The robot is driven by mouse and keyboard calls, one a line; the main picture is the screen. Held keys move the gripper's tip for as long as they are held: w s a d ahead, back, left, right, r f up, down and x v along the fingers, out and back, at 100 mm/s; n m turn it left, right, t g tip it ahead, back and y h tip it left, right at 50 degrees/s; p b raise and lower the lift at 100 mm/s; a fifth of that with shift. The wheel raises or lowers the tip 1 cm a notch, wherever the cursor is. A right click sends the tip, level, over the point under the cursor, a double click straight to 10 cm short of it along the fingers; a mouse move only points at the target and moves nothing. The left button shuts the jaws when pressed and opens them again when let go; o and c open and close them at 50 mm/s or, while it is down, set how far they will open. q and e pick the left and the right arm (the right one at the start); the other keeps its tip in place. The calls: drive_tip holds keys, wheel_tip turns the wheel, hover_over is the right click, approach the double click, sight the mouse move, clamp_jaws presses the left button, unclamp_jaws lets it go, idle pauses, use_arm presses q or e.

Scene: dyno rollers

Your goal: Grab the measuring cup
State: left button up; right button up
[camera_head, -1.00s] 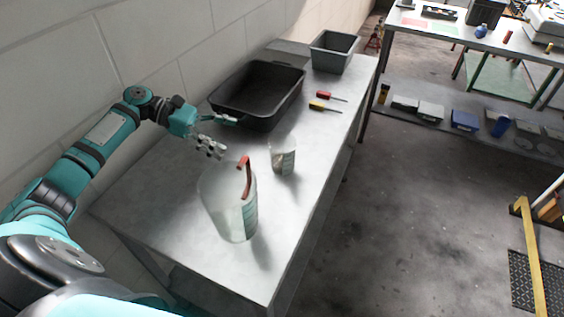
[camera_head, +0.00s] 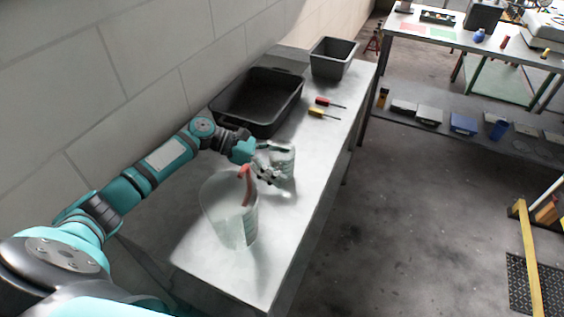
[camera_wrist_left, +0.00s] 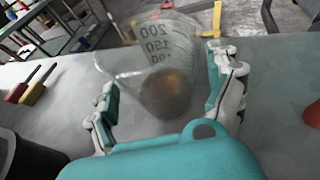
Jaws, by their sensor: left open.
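The small clear measuring cup (camera_head: 285,158) stands upright on the metal table, partly hidden behind my left gripper (camera_head: 268,172) in the head view. In the left wrist view the measuring cup (camera_wrist_left: 165,70) shows its 200, 150 and 100 marks and a brownish patch at its bottom. The two fingers of my left gripper (camera_wrist_left: 166,98) are spread open, one on each side of the cup's near part. I cannot tell whether a finger touches it. My right gripper is not in view.
A larger clear jug (camera_head: 225,215) with a red handle stands close by on the near side. A black tray (camera_head: 262,125), a grey bin (camera_head: 332,62), a red screwdriver (camera_head: 323,101) and a yellow screwdriver (camera_head: 317,111) lie farther back. A wall runs along the left.

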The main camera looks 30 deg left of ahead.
use_arm(q)
drive_tip(key=shift+w+d+f, duration=0.1)
drive_tip(key=shift+w+d, duration=0.05)
drive_tip(key=shift+d, duration=0.1)
drive_tip(key=c, duration=1.4)
drive_tip(key=shift+o, duration=0.2)
drive_tip(key=shift+r, duration=0.2)
